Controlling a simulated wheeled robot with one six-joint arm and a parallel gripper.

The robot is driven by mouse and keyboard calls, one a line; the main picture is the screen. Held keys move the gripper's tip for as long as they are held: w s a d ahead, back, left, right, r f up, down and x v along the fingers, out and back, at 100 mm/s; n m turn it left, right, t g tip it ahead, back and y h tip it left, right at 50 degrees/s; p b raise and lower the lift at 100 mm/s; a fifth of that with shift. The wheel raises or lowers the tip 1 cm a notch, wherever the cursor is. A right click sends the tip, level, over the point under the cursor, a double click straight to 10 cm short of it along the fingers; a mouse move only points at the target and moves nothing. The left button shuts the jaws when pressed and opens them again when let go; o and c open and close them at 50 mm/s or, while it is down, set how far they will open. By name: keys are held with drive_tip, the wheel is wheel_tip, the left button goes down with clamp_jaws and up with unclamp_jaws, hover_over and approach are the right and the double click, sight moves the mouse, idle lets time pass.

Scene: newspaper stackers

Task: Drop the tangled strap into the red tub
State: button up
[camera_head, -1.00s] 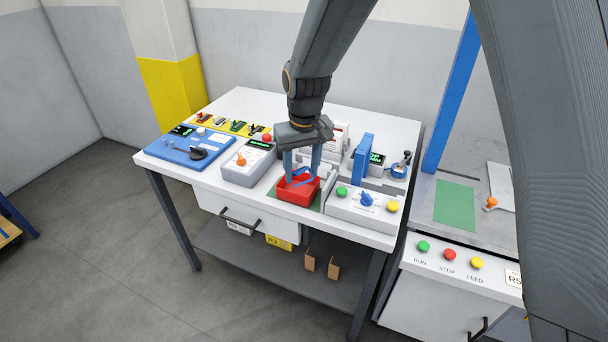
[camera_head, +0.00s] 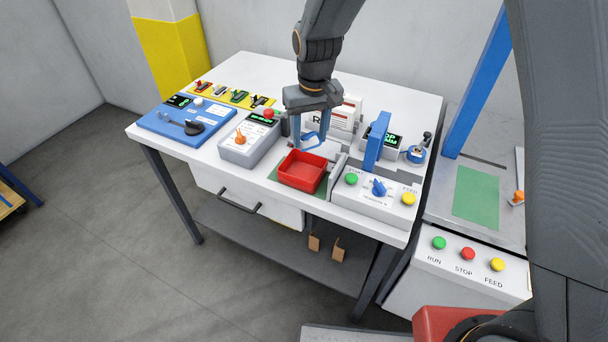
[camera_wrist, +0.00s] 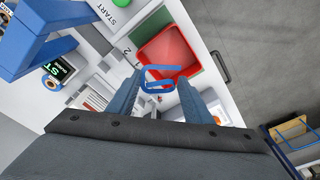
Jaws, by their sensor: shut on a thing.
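The tangled strap (camera_head: 313,137) is a small blue loop between the fingers of my gripper (camera_head: 309,147). My gripper is shut on it and holds it up above the table, in line with the far side of the red tub. The red tub (camera_head: 302,172) is a square open box that looks empty, standing on a green patch. In the wrist view the strap (camera_wrist: 160,84) shows between the fingertips, and its upper part overlaps the near edge of the tub (camera_wrist: 168,46).
A grey box with an orange knob (camera_head: 249,141) stands left of the tub. A white panel with green, blue and yellow controls (camera_head: 379,206) stands to its right. A blue upright (camera_head: 376,142) rises behind that panel. A blue board (camera_head: 184,124) lies at the table's left.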

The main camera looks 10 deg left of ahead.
drive_tip(key=shift+f+b, duration=0.65)
drive_tip(key=shift+f, duration=0.55)
drive_tip(key=o, duration=1.1)
drive_tip(key=shift+s+d+r+b, duration=0.15)
drive_tip(key=shift+r+b, duration=0.2)
drive_tip(key=shift+r, duration=0.95)
drive_tip(key=shift+s+a+r+b, duration=0.15)
drive_tip(key=shift+r+b, duration=0.25)
drive_tip(key=shift+r, duration=0.9)
drive_tip(key=shift+s+d+r+b, duration=0.2)
drive_tip(key=shift+r+b, duration=0.15)
drive_tip(key=shift+r, duration=0.95)
